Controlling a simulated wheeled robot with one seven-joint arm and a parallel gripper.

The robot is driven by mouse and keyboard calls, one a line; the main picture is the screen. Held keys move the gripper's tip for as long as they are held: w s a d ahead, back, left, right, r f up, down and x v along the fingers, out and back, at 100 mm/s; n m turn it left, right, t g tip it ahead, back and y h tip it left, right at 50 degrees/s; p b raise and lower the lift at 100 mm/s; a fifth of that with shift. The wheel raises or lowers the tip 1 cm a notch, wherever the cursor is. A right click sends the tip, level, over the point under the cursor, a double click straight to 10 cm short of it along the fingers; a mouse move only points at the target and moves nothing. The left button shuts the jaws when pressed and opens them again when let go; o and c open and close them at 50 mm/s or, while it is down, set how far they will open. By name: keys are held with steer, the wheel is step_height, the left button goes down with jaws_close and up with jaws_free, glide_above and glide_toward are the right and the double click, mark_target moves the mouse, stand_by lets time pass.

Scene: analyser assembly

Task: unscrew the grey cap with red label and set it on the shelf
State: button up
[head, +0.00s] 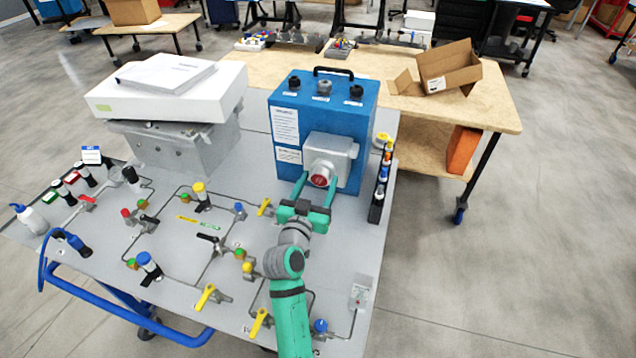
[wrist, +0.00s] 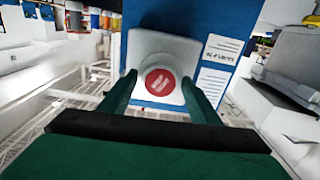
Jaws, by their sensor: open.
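The grey cap with the red label (head: 320,177) is on a grey housing (head: 334,152) on the front of the blue analyser box (head: 352,101). In the wrist view the round red label (wrist: 160,82) faces me, and the cap's grey rim is hard to tell from the housing. My gripper (head: 315,183) is open, with one green finger on each side of the cap. In the wrist view the fingers (wrist: 160,90) flank the label with space beside it. I cannot tell whether they touch the cap. A narrow dark rack (head: 377,205) holding small bottles stands right of the box; I cannot tell whether it is the shelf.
Pipes and yellow-handled valves (head: 205,297) cover the grey cart top (head: 180,255) around my arm. A metal box with a white case (head: 168,90) stands left of the blue box. A wooden table (head: 490,105) with an open carton (head: 446,70) is behind.

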steer(key=m, duration=0.8)
steer(key=shift+m, duration=0.4)
steer(key=m, duration=0.4)
steer(key=shift+f, duration=0.1)
steer(key=m, duration=0.5)
steer(key=shift+m, duration=0.3)
steer(key=shift+c, duration=0.6)
